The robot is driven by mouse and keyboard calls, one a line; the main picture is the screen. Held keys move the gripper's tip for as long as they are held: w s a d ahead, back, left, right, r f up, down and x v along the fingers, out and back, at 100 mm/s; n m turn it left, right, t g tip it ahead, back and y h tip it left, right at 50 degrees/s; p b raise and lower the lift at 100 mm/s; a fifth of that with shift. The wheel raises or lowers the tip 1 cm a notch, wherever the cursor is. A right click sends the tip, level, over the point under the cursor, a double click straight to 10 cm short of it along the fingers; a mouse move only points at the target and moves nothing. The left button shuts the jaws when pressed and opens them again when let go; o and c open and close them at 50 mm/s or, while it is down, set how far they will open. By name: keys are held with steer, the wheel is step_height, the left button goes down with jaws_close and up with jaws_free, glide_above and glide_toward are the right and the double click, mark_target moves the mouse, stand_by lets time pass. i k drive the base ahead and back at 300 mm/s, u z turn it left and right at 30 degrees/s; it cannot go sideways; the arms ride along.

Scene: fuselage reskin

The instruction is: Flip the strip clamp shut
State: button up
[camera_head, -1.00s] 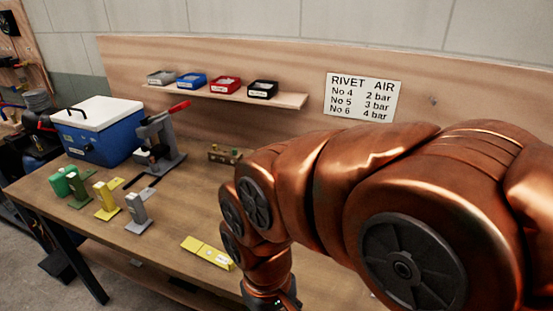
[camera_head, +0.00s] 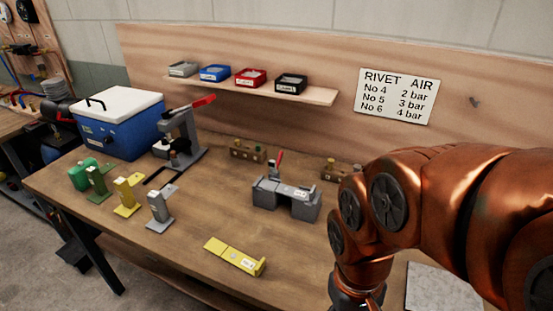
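A grey fixture (camera_head: 286,201) stands on the middle of the workbench, with a light strip and a small label on top. A toggle clamp with a red handle (camera_head: 277,160) sits at its back left. The handle points up, so this clamp looks open. I take it for the strip clamp, though no label names it. My copper arm is to the right of the fixture and comes down to the picture's bottom edge. My gripper's fingers are below the frame, so I cannot see them or anything in them.
A yellow gauge (camera_head: 232,256) lies in front of the fixture. Several small stands, including a yellow one (camera_head: 127,195), are at left. Behind them are a blue box (camera_head: 115,132) and a red-handled press (camera_head: 183,135). A grey plate (camera_head: 432,288) lies at lower right.

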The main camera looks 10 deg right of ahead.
mark_target(274, 165)
steer(key=k, duration=1.35)
steer(key=u, duration=0.4)
steer(key=i, duration=0.55)
steer(key=u, duration=0.45)
steer(key=i, duration=1.3)
steer(key=z, duration=0.7)
